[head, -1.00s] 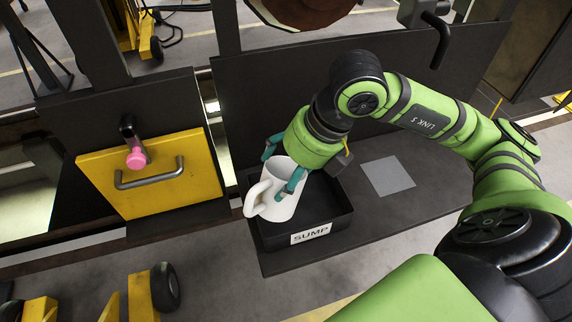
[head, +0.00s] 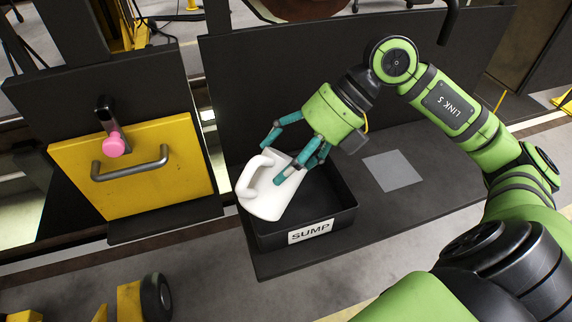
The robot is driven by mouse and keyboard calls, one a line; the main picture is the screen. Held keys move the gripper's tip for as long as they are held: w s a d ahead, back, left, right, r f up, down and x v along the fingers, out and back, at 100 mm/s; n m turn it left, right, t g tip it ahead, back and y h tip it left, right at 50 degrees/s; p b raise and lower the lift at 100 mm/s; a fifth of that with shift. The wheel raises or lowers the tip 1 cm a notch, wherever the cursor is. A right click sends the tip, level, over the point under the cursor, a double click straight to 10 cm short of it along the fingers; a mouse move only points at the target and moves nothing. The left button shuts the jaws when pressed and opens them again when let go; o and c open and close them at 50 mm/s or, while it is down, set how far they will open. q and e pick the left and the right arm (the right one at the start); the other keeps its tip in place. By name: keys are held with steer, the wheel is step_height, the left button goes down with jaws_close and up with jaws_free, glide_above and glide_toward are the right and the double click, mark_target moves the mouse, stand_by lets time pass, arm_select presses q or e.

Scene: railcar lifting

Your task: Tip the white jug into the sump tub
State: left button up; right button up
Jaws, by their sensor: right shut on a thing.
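The white jug (head: 268,203) is tilted over the left part of the black sump tub (head: 335,213), which carries a "SUMP" label on its front. The jug's handle points to the upper left, and its lower part overlaps the tub's left side in the picture. My right gripper (head: 284,158) has teal fingers and is shut on the jug from above and the right. Whether anything is flowing out of the jug cannot be seen. My left gripper is not in view.
The tub stands on a dark shelf (head: 420,182) with a grey square plate (head: 392,171) to its right. To the left is a yellow panel (head: 135,185) with a grey handle and a pink-knobbed lever (head: 114,145). A dark upright panel (head: 270,75) stands behind.

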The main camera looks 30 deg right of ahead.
steer(key=shift+d+f+y+b, duration=0.25)
steer(key=shift+f+y+b, duration=0.1)
steer(key=shift+y+b, duration=0.5)
steer(key=y+b, duration=0.1)
steer(key=d+m+y+b, duration=0.1)
steer(key=y+b, duration=0.1)
steer(key=b, duration=0.1)
steer(key=shift+w+d+f+g+y, duration=0.15)
steer(key=shift+w+d+g+y, duration=0.1)
steer(key=shift+g+y, duration=0.15)
steer(key=shift+w+d+m+y+b, duration=0.15)
steer(key=shift+d+m+y+b, duration=0.3)
steer(key=shift+y+b, duration=0.5)
steer(key=shift+w+d+r+m+y+b, duration=0.1)
steer(key=shift+d+m+y+b, duration=0.2)
steer(key=shift+y, duration=0.3)
steer(key=shift+w+d+r+m+y+b, duration=0.15)
steer(key=shift+y+b, duration=0.1)
steer(key=shift+y, duration=0.35)
steer(key=shift+s, duration=0.1)
stand_by(1.2)
